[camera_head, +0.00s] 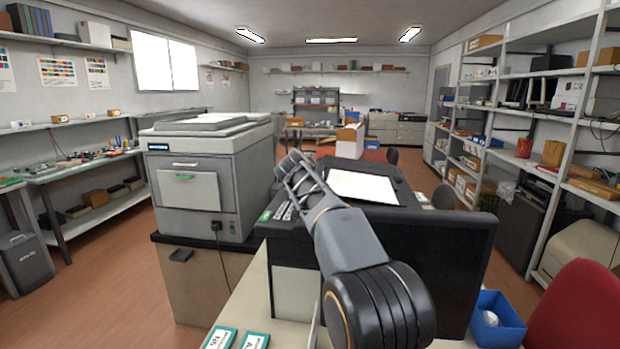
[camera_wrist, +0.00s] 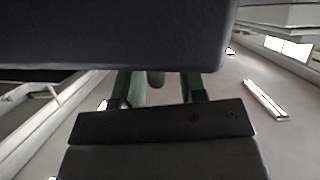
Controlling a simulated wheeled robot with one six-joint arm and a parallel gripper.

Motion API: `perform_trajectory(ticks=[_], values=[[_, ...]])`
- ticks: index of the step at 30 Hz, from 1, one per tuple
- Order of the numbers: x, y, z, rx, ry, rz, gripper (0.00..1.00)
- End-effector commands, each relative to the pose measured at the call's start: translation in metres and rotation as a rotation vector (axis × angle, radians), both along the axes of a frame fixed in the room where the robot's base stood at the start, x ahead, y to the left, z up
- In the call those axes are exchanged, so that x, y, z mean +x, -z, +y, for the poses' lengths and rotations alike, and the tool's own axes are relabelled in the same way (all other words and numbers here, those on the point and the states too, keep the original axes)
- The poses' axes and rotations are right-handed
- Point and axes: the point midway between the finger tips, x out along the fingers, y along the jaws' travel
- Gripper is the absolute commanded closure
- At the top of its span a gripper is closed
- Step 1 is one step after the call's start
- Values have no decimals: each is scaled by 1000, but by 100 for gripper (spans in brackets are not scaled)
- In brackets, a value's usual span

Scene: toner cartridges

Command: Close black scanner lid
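The black scanner (camera_head: 398,184) stands on a pale cabinet, with a bright white flat area (camera_head: 362,186) showing on its top. A wide black panel (camera_head: 462,262), apparently its lid, stands upright along the near side, partly behind my arm. My gripper (camera_head: 290,168) is above the scanner's left part, near its button strip (camera_head: 283,211); I cannot tell whether it touches anything. In the wrist view its green-sided fingers (camera_wrist: 158,88) are apart, with their tips hidden behind a dark slab (camera_wrist: 130,35) that I cannot identify for sure. No held object shows.
A grey printer (camera_head: 205,170) stands on a cabinet to the left. A blue bin (camera_head: 497,320) and a red chair (camera_head: 580,310) are at the near right. Teal boxes (camera_head: 220,338) lie at the front edge. Shelves (camera_head: 560,120) line the right wall.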

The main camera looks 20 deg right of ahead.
Motion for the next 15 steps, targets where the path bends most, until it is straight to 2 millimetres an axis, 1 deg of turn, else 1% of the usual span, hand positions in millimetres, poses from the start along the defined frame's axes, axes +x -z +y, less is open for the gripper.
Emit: perform_trajectory(ticks=[5, 12, 15], values=[[-23, -9, 15, 0, -3, -4, 62], [-63, -28, 38, 0, -3, -3, 62], [-76, -35, 47, 0, -2, -2, 62]])
